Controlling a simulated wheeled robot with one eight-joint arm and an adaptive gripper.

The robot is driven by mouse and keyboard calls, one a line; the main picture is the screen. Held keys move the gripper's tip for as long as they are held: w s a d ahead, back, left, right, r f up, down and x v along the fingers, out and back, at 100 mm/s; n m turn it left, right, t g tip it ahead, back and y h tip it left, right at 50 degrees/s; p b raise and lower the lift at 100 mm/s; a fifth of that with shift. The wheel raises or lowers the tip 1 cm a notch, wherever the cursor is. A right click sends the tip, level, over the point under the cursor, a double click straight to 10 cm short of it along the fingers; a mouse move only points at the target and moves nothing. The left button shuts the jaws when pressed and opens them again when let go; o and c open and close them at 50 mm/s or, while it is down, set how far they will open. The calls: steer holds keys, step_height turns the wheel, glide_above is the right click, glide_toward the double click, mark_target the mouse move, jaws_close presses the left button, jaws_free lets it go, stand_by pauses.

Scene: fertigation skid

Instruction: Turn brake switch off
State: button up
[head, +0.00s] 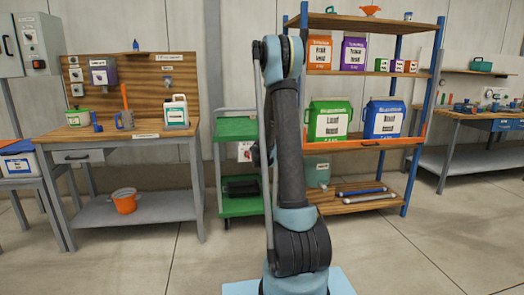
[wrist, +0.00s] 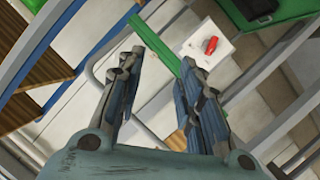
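A white plate with a red switch handle (wrist: 210,45) shows in the wrist view, just beyond and right of my fingertips; I cannot read a label that names it the brake switch. In the head view a white panel (head: 245,152) with a red mark sits at the green cart, partly behind my arm, and looks like the same plate. My gripper (wrist: 162,60) is open and empty, its two fingers apart and not touching the handle. In the head view my gripper is mostly hidden behind my arm. The handle's exact position is too small to tell.
The green cart (head: 238,128) stands between the wooden workbench (head: 130,138) and the blue-post shelf (head: 413,128) holding bags. A thin rail (wrist: 97,50) crosses near my fingers in the wrist view. The front floor is clear.

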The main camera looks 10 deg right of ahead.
steer(key=w+n, duration=0.1)
steer(key=n, duration=0.1)
steer(key=n+t+y, duration=0.4)
steer(key=n, duration=3.1)
glide_toward(246, 154)
steer(key=w, duration=0.9)
steer(key=shift+w+d, duration=0.1)
steer(key=shift+d, duration=0.1)
steer(key=shift+a, duration=0.1)
jaws_close()
